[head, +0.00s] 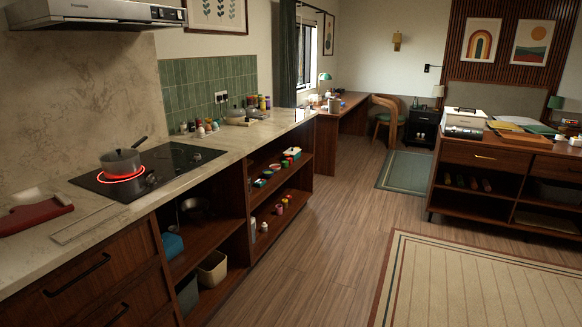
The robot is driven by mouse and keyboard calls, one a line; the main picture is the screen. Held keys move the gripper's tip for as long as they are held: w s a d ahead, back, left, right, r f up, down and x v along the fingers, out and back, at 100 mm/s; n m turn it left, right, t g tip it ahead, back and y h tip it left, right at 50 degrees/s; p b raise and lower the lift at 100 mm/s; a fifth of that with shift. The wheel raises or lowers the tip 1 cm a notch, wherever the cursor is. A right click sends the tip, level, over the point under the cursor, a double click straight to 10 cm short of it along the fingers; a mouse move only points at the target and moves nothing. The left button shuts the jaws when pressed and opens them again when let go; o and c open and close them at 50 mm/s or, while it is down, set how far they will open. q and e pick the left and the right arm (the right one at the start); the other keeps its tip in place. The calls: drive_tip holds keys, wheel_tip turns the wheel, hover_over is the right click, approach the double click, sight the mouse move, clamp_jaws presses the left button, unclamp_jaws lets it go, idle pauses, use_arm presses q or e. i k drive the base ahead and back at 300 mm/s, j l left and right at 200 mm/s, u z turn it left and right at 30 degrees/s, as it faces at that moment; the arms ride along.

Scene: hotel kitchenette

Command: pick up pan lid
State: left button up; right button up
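A dark grey pan (121,162) stands on the glowing red ring of the black cooktop (178,156), at the left of the head view. Its handle points back and to the right. The pan's top looks covered by a flat lid (119,155) with a small knob, but it is too small to be certain. A grey rounded item (236,116) farther along the counter could be a bowl or another lid; I cannot tell which. Neither of my grippers shows in the head view.
The stone counter (50,221) runs away along the left wall, with a red item (34,213) at its near end. A range hood (95,12) hangs above. Open shelves below hold bins and small items. The wooden floor (330,240) is clear between the counter and a rug (470,285).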

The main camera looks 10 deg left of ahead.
sight(118, 155)
drive_tip(key=i+l+u, duration=0.1)
drive_tip(key=i+u, duration=0.25)
drive_tip(key=i, duration=0.2)
drive_tip(key=i+l+u, duration=0.35)
drive_tip(key=i, duration=0.2)
drive_tip(key=i+l+u, duration=0.15)
drive_tip(key=u, duration=0.35)
drive_tip(key=i+l+u, duration=0.3)
drive_tip(key=u, duration=0.15)
drive_tip(key=i+l+u, duration=0.2)
drive_tip(key=u, duration=0.3)
drive_tip(key=l+u, duration=0.45)
drive_tip(key=i+l, duration=0.05)
